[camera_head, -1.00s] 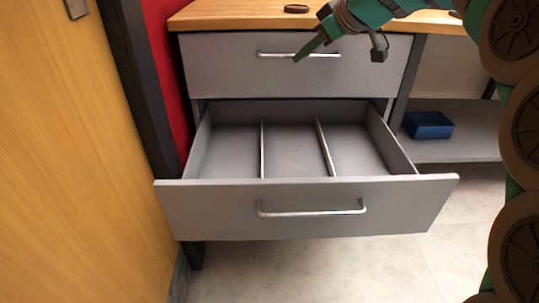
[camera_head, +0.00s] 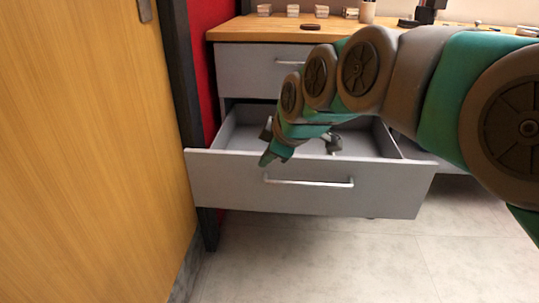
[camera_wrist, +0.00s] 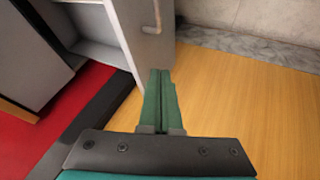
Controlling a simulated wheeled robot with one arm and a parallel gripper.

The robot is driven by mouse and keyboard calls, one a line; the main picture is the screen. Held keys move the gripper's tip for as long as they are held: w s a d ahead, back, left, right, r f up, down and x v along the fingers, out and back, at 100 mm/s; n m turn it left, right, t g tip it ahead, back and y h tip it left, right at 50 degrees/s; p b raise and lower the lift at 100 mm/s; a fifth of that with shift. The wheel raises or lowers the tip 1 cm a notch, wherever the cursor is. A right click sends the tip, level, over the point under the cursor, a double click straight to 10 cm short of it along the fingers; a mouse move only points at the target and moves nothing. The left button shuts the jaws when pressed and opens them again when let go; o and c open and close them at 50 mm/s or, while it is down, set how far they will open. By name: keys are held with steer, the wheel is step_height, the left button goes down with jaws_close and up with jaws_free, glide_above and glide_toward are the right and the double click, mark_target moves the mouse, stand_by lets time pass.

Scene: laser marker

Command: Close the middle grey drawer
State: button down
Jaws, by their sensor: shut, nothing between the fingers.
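The middle grey drawer (camera_head: 225,182) is pulled out, its front panel standing well forward of the cabinet. A silver bar handle (camera_head: 309,183) runs across that panel. My gripper (camera_head: 266,158) is shut and empty, its tip near the top edge of the drawer front, left of the handle. I cannot tell whether it touches the panel. My arm hides much of the drawer's inside. In the wrist view, the shut green fingers (camera_wrist: 160,76) appear beside the drawer front (camera_wrist: 135,25), with its handle (camera_wrist: 155,17) beyond them.
A closed upper drawer (camera_head: 240,68) sits under the wooden worktop (camera_head: 235,30). A wooden door or panel (camera_head: 85,150) stands close on the left, with a dark post (camera_head: 187,90) and red wall (camera_head: 202,70) beside the cabinet. The floor (camera_head: 320,260) in front is clear.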

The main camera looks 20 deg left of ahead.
mark_target(254, 165)
steer(key=shift+w+a+f, duration=0.7)
steer(key=shift+w+f, duration=0.2)
steer(key=shift+w, duration=0.2)
steer(key=shift+w+a+f, duration=0.7)
steer(key=shift+w+f, duration=0.2)
steer(key=shift+w, duration=0.15)
steer(key=shift+w+a+f, duration=0.7)
steer(key=shift+w+f, duration=0.2)
steer(key=shift+w, duration=0.2)
steer(key=shift+w, duration=0.15)
